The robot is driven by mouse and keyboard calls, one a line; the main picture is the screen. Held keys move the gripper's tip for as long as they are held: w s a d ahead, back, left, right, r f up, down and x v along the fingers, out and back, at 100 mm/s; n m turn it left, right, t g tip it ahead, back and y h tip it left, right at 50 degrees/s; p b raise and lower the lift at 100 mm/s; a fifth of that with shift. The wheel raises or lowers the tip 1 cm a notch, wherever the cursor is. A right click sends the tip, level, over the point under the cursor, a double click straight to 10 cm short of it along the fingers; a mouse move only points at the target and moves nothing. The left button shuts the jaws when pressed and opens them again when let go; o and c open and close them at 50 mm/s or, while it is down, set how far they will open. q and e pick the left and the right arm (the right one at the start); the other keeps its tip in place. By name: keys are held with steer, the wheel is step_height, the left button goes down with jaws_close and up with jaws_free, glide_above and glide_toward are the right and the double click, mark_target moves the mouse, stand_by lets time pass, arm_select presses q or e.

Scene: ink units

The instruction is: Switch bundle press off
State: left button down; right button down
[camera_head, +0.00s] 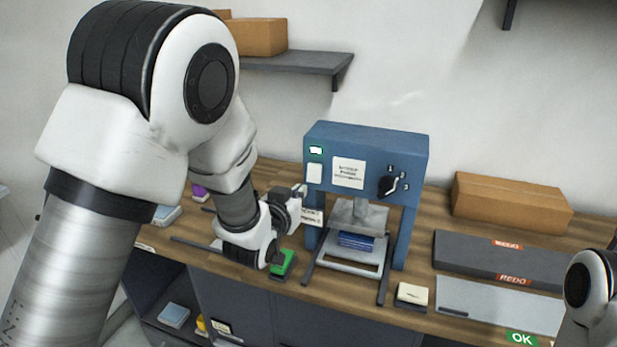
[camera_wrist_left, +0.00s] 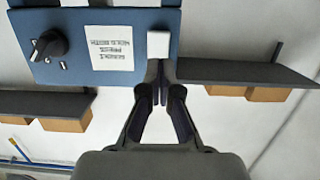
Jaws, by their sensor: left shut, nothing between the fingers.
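The bundle press (camera_head: 365,138) is a blue frame on the wooden bench, with a blue stack (camera_head: 356,240) under its grey plate. Its front carries a lit pale-green lamp (camera_head: 316,150), a white rocker switch (camera_head: 314,172), a label and a black dial (camera_head: 388,186). My left gripper (camera_head: 301,190) is shut and empty, just left of the switch in the head view. In the left wrist view, which is upside down, the closed fingertips (camera_wrist_left: 160,68) sit right by the white switch (camera_wrist_left: 159,44); I cannot tell whether they touch it. My right gripper is out of view.
A green pad (camera_head: 284,262) lies in front of the press at left, and a small cream-topped block (camera_head: 412,294) at right. Grey REDO (camera_head: 465,250) and OK (camera_head: 480,303) trays and a cardboard box (camera_head: 510,205) fill the right side. Wall shelves (camera_head: 300,62) hang behind.

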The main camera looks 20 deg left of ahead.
mark_target(313, 179)
arm_select(q)
steer(key=w, duration=0.2)
steer(key=w+p, duration=0.1)
steer(key=w, duration=0.1)
steer(key=w+f+p, duration=0.1)
steer(key=w, duration=0.1)
steer(key=shift+d, duration=0.15)
steer(key=shift+w+f, duration=0.15)
steer(key=shift+w, duration=0.3)
